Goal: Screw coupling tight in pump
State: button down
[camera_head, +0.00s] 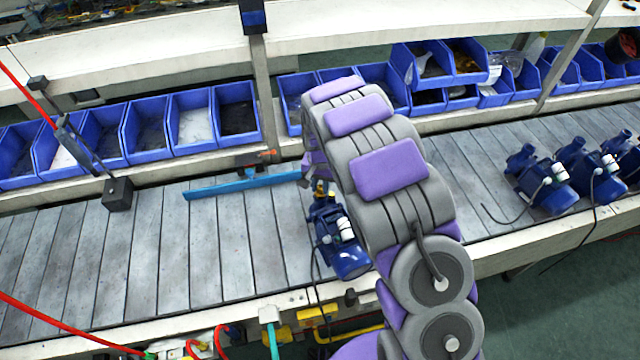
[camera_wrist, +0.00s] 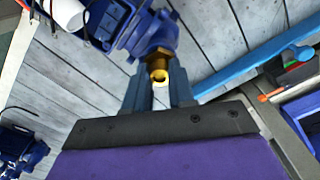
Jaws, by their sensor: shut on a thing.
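The blue pump (camera_head: 345,255) stands on the slatted conveyor, left of my arm. The brass coupling (camera_head: 321,188) is at the pump's upper end. In the wrist view the coupling (camera_wrist: 159,68) sits at the blue port of the pump (camera_wrist: 150,32), its open end facing the camera. My gripper (camera_wrist: 158,88) is shut on the coupling, one grey finger on each side. In the head view my gripper (camera_head: 312,178) is partly hidden behind my arm. I cannot tell how deep the thread sits.
A long blue bar (camera_head: 235,187) lies on the conveyor (camera_head: 150,255) left of the pump. Several other pumps (camera_head: 540,180) stand at the right. Blue bins (camera_head: 195,120) line the back shelf. A hanging black tool (camera_head: 118,192) is at the left. Left conveyor slats are clear.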

jog(key=shift+m, duration=1.7)
jog(key=shift+f, duration=0.1)
jog(key=m, duration=0.3)
jog(key=shift+p, duration=0.3)
jog(key=shift+m, duration=1.9)
jog(key=shift+m, duration=1.7)
